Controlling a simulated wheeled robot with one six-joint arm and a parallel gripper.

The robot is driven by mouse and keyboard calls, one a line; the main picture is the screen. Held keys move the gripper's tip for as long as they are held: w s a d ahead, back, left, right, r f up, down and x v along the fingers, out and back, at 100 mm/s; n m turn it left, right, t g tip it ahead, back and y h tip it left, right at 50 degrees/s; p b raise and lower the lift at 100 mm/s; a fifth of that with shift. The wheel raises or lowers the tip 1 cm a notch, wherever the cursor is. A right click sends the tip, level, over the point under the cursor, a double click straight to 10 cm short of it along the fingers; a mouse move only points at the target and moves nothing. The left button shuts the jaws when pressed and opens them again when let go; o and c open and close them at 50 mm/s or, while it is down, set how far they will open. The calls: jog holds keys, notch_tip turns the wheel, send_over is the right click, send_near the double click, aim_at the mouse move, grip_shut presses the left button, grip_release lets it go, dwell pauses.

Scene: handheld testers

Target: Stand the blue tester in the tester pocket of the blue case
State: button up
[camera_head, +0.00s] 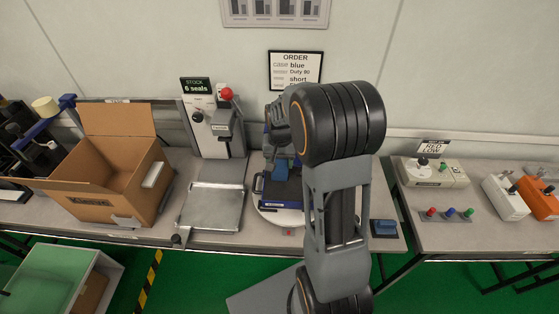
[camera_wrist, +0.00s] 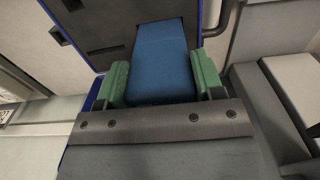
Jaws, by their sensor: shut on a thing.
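The blue tester (camera_wrist: 163,62) is held between the green finger pads of my gripper (camera_wrist: 162,80). In the head view a blue piece that appears to be the tester (camera_head: 281,171) is at the case, partly hidden by my arm. The blue case (camera_head: 281,199) stands open on a round white turntable (camera_head: 276,215). In the wrist view the case's dark inside and blue rim (camera_wrist: 48,12) lie behind the tester. The tester's far end is at or in a dark cut-out; I cannot tell how deep it sits. The pocket itself is mostly hidden.
A press with a red knob (camera_head: 226,94) and a metal tray (camera_head: 212,206) stand left of the case. An open cardboard box (camera_head: 108,180) is further left. A small blue item (camera_head: 384,227) lies right of my arm. The right table holds several devices (camera_head: 505,197).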

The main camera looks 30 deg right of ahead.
jog(key=shift+f, duration=0.45)
jog(key=o, duration=1.2)
jog(key=shift+r, duration=0.15)
notch_tip(320, 180, up, 14)
jog(key=shift+f, duration=0.2)
jog(key=shift+w, duration=0.1)
jog(key=s+a+n+t, duration=0.1)
jog(key=s+a+n, duration=0.1)
jog(key=s, duration=0.3)
jog(key=s+a+f+n+t, duration=0.1)
jog(key=s+a+n, duration=0.1)
jog(key=s+a, duration=0.2)
jog(key=s+a+f+n+t, duration=0.1)
jog(key=s+a+n, duration=0.1)
jog(key=s, duration=0.4)
jog(key=shift+s+a+f+t, duration=0.15)
jog(key=shift+s+a, duration=0.05)
jog(key=shift+a, duration=0.2)
jog(key=shift+s+a+f+t, duration=0.1)
jog(key=shift+s+a+t, duration=0.1)
jog(key=shift+a, duration=0.15)
